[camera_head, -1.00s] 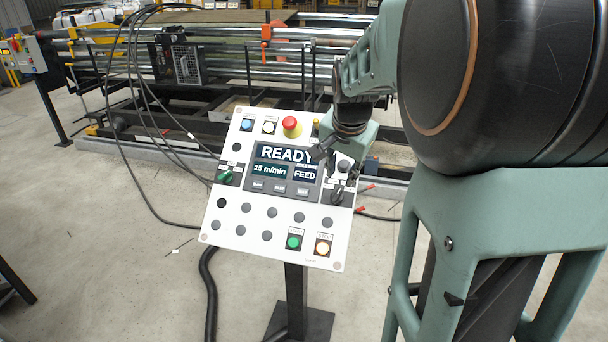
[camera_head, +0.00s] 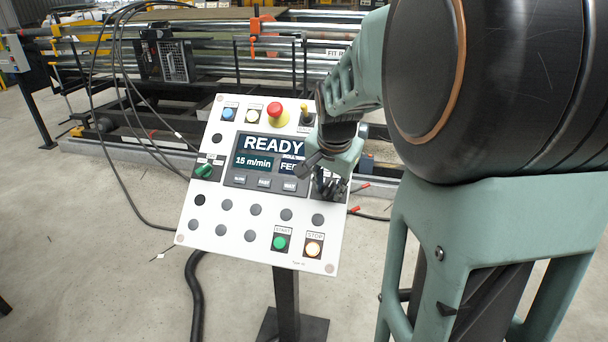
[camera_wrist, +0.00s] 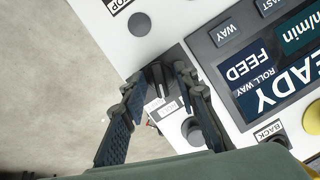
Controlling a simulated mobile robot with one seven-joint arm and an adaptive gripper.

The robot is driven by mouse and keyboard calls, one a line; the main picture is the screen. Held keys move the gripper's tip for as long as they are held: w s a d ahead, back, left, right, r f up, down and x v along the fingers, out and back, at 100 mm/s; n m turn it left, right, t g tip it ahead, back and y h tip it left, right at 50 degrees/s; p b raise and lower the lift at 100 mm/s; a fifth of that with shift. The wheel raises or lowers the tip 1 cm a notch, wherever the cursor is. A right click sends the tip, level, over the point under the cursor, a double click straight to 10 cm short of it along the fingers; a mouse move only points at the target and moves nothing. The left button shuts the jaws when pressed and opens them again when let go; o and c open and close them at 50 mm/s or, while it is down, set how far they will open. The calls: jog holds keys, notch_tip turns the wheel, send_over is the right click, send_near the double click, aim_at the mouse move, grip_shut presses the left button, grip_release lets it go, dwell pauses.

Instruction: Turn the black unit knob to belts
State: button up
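The control panel (camera_head: 258,222) is a tilted white board on a post, with a screen (camera_head: 268,158) that reads READY, 15 m/min and FEED. In the wrist view a black knob (camera_wrist: 157,78) on a dark plate lies at the panel's edge, between the tips of my gripper (camera_wrist: 158,84). The fingers are open on either side of it; I cannot tell if they touch it. A second dark round knob (camera_wrist: 192,129) lies near the right finger.
A green knob (camera_head: 204,171) is at the panel's left. A red emergency button (camera_head: 275,110) is on top; the green START (camera_head: 280,243) and lit STOP (camera_head: 313,249) buttons are below. Cables hang at the left. A roller machine (camera_head: 210,65) stands behind.

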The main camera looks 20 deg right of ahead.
jog(key=shift+r, duration=0.1)
jog(key=shift+s, duration=0.1)
grip_shut()
dwell(0.3)
jog(key=n+p, duration=0.1)
jog(key=n, duration=0.2)
jog(key=shift+a+g, duration=0.15)
jog(key=shift+g, duration=0.15)
jog(key=n, duration=0.2)
jog(key=n+h, duration=0.1)
jog(key=n, duration=0.1)
jog(key=shift+g+h, duration=0.3)
jog(key=shift+g, duration=0.1)
jog(key=n, duration=0.2)
jog(key=n+h, duration=0.1)
jog(key=shift+a+f, duration=0.1)
jog(key=shift+f, duration=0.15)
jog(key=shift+n+h+b, duration=0.3)
jog(key=shift+n+h, duration=0.3)
jog(key=shift+n, duration=1.6)
